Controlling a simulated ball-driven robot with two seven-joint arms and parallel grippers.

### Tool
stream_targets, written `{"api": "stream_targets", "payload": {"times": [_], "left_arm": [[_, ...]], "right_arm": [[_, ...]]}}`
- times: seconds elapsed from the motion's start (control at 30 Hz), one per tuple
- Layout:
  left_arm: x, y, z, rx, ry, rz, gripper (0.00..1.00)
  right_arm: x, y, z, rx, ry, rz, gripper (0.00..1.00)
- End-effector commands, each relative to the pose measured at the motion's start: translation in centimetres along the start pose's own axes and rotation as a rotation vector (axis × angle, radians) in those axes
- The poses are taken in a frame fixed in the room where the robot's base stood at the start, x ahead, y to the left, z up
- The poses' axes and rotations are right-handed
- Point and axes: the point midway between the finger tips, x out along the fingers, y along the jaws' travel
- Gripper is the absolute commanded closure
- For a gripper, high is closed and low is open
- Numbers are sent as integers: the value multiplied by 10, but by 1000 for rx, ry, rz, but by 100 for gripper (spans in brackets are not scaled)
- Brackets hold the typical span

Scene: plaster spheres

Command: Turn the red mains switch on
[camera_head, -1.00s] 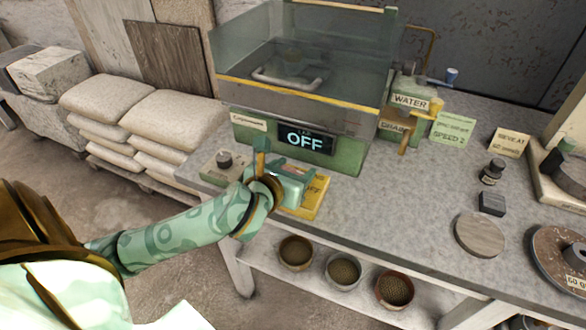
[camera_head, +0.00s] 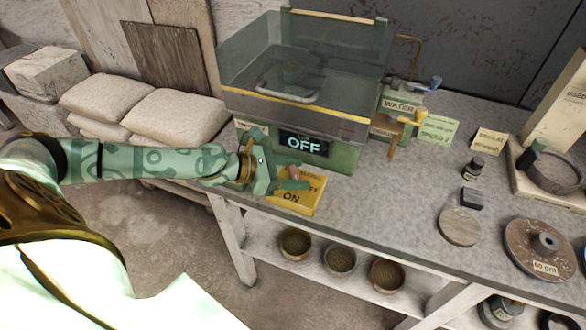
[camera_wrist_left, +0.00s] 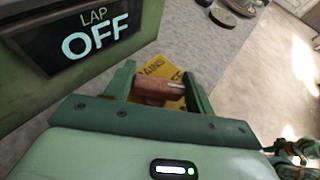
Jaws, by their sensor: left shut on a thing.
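The red mains switch (camera_head: 294,172) is a small red-brown handle on a yellow plate (camera_head: 312,204) at the front edge of the bench. The plate's lower part reads ON. My left gripper (camera_head: 291,179) reaches in from the left and is shut on the switch handle. In the left wrist view the handle (camera_wrist_left: 157,90) lies crosswise between the two green fingers. The fingers and handle hide part of the plate. The display (camera_head: 304,146) on the green machine behind reads OFF.
The green machine (camera_head: 345,157) with a clear hood stands close behind my gripper. A WATER unit (camera_head: 398,104) is to its right. Several bowls (camera_head: 340,260) sit on the shelf below. A grey disc (camera_head: 459,227) and a brown 60 grit disc (camera_head: 541,250) lie at right. The bench's middle is clear.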

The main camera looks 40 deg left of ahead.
Motion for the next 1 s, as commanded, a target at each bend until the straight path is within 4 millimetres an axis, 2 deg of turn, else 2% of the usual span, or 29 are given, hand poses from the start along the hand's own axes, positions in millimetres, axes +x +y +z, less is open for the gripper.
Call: {"api": "stream_targets", "payload": {"times": [0.5, 1.0], "left_arm": [[3, 2, -2, 171, -3, -407, 68], [1, 0, 1, 245, -4, -582, 68]], "right_arm": [[23, -2, 8, 0, -19, -5, 100], [35, -3, 12, 0, -28, -8, 100]]}}
